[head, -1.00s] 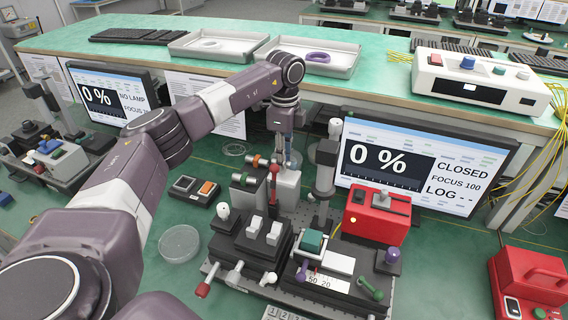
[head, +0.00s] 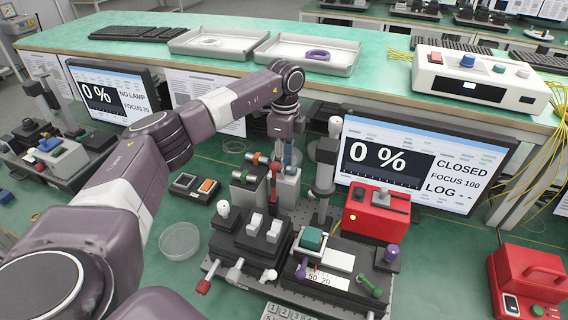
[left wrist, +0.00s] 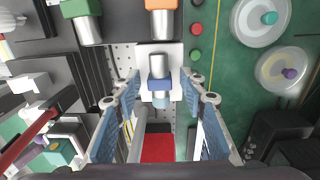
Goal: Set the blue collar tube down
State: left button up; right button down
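The blue collar tube (left wrist: 159,88) shows in the left wrist view as a grey cylinder with a blue band, in front of a pale block (left wrist: 176,60). My left gripper (left wrist: 160,92) has its two blue-padded fingers on either side of the tube, with a visible gap on each side, so it is open. In the head view my left gripper (head: 283,126) points down over the pale block (head: 287,186); the tube is small there and partly hidden by the gripper. Whether the tube is fully seated cannot be told. My right gripper is in neither view.
A green-collared tube (left wrist: 86,22) and an orange-collared tube (left wrist: 160,18) are close by. A dark post (head: 325,170) and a red box (head: 377,214) stand to the right. A clear dish (head: 180,241) lies at the left on open green bench.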

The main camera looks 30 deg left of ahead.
pick_arm(q)
notch_tip(320, 180, up, 12)
jog(key=b, duration=0.2)
jog(key=shift+r+b, duration=0.15)
jog(key=shift+b, duration=0.2)
jog(key=shift+w, duration=0.1)
